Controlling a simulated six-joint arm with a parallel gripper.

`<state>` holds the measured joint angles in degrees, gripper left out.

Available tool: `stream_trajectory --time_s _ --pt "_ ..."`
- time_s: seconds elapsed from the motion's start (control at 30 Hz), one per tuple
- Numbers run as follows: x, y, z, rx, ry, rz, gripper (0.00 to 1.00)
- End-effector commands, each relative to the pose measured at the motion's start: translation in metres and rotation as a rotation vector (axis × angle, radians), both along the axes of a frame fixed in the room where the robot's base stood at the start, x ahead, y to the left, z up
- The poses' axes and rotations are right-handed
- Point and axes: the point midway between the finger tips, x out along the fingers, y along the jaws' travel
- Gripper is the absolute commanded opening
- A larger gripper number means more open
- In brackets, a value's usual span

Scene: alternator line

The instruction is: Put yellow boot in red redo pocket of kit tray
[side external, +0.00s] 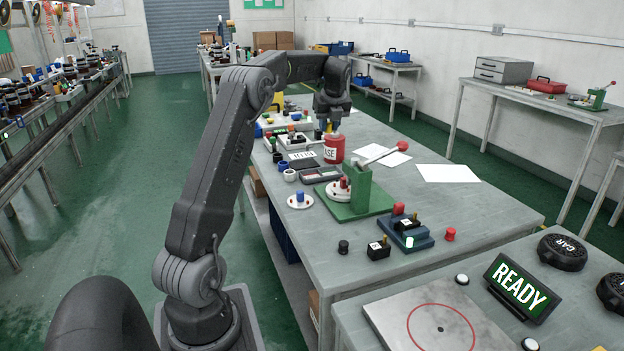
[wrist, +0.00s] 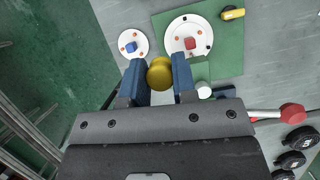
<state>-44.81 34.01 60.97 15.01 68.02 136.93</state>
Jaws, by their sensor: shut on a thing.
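My gripper (side external: 329,122) is above the far part of the long grey table, near the red grease can in the side view. In the wrist view my gripper (wrist: 161,80) has its two blue fingers shut on the yellow boot (wrist: 160,73), which is rounded and sits between them. A small yellow part of the boot (side external: 329,129) shows beneath the gripper in the side view. Pale trays with small coloured parts lie left of the gripper there. I cannot tell which is the kit tray, and I cannot make out its red redo pocket.
A red grease can (side external: 334,150) stands close below my gripper. A green press (side external: 360,190) with a red-knobbed lever stands nearer. A white disc with a blue cap (wrist: 131,47) lies beside the press. White papers (side external: 447,173) lie flat on the table's right side.

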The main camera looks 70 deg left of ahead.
Motion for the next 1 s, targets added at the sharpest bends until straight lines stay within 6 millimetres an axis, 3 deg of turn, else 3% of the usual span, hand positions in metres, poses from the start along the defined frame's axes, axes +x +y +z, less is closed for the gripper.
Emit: stream_trajectory --time_s 0.03,0.1,0.2,0.4,0.6,1.0 --pt "-0.015 0.026 -0.001 0.0 -0.001 0.034 0.04" --pt "-0.032 0.053 -0.002 0.0 -0.001 0.066 0.04" --pt "-0.055 0.083 -0.002 0.001 -0.003 0.101 0.04" --pt "-0.092 0.124 -0.003 0.002 -0.004 0.15 0.04" --pt "-0.12 0.15 -0.005 0.004 -0.003 0.186 0.04" --pt "-0.118 0.147 -0.081 0.001 -0.002 0.181 0.04"
